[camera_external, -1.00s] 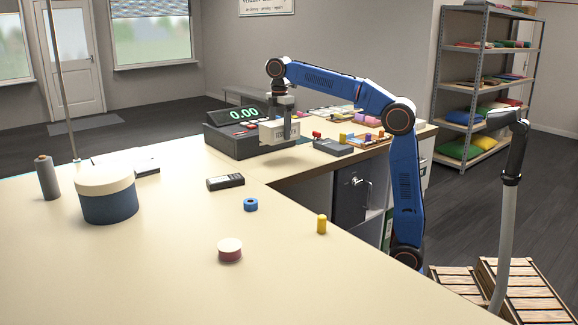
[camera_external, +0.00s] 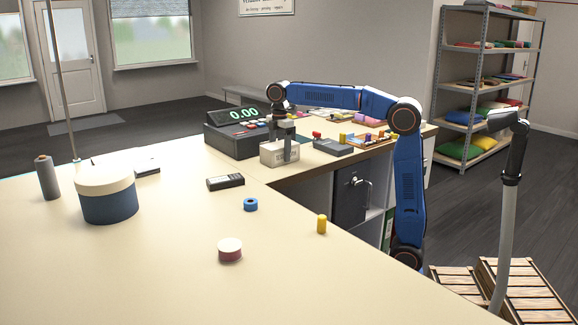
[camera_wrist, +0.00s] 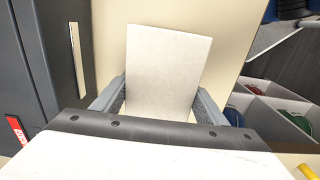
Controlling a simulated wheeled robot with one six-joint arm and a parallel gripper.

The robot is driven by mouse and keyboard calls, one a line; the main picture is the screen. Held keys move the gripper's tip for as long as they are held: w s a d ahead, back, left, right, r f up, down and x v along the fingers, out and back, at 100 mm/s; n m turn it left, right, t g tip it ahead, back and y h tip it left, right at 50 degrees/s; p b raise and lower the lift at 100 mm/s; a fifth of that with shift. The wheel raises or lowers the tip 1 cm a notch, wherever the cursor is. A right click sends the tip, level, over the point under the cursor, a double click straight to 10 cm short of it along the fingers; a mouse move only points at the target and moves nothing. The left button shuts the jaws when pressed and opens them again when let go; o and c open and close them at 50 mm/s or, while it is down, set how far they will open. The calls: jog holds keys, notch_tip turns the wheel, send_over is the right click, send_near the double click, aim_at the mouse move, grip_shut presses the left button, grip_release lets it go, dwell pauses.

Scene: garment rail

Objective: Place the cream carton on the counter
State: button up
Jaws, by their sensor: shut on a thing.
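The cream carton (camera_external: 279,155) is a small pale box with dark print on its front. In the external view it is at the counter (camera_external: 262,178), between the cash register and a small grey device. My gripper (camera_external: 287,150) is over it from above, shut on it with a finger on the near side. In the wrist view the carton (camera_wrist: 165,75) sits between the two grey fingers. Its underside is hidden, so I cannot tell surely whether it touches the counter.
A dark cash register (camera_external: 238,135) stands close left of the carton. A grey device (camera_external: 333,146) and a tray of spools (camera_external: 370,140) are to its right. A black handset (camera_external: 225,182), blue tape roll (camera_external: 250,204), yellow spool (camera_external: 322,223) and round tin (camera_external: 107,198) sit nearer. The near counter is mostly clear.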

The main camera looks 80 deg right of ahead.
aim_at(280, 144)
jog(key=shift+f, duration=0.1)
jog(key=o, duration=1.2)
notch_tip(280, 144, up, 12)
jog(key=shift+r, duration=0.15)
